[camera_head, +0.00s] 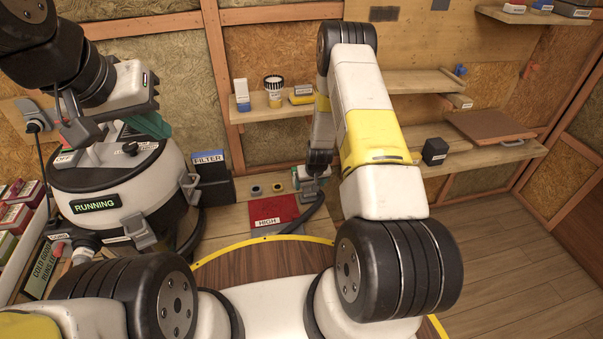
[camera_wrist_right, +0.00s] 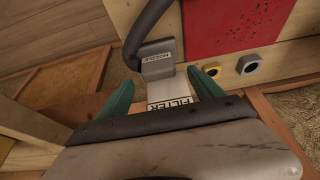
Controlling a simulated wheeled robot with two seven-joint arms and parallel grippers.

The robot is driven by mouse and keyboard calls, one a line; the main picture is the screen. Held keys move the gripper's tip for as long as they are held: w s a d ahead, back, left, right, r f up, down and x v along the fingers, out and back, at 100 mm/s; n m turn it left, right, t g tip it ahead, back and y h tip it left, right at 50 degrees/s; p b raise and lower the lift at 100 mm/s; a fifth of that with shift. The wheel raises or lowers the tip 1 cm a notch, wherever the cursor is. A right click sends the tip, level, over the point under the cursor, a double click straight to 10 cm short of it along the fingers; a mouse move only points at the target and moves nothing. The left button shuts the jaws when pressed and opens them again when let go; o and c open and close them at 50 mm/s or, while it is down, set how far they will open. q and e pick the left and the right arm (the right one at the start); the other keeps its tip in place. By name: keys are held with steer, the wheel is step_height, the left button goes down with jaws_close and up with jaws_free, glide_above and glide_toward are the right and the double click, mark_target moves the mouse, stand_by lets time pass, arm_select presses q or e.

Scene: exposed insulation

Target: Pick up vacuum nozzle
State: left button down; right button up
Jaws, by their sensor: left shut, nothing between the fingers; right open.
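The vacuum nozzle (camera_wrist_right: 158,58) is a grey block labelled NOZZLE with a black hose running from its top. In the head view the nozzle (camera_head: 314,186) sits on the wooden ledge at the right end of the red panel, below my right arm's end. My left gripper (camera_head: 152,124) is shut and empty above the vacuum machine (camera_head: 140,185), which reads RUNNING.
A dark box labelled FILTER (camera_head: 212,172) stands beside the machine. The red panel (camera_head: 272,208) lies left of the nozzle. The hose (camera_head: 303,217) curves towards the front. Shelves with small containers line the back wall. Open floor (camera_head: 510,225) lies to the right.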

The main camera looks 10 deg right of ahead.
mark_target(310, 187)
steer(key=x, duration=0.4)
steer(key=shift+s+d+f, duration=0.1)
steer(key=shift+s+f, duration=0.05)
steer(key=shift+s, duration=0.05)
steer(key=c, duration=1.6)
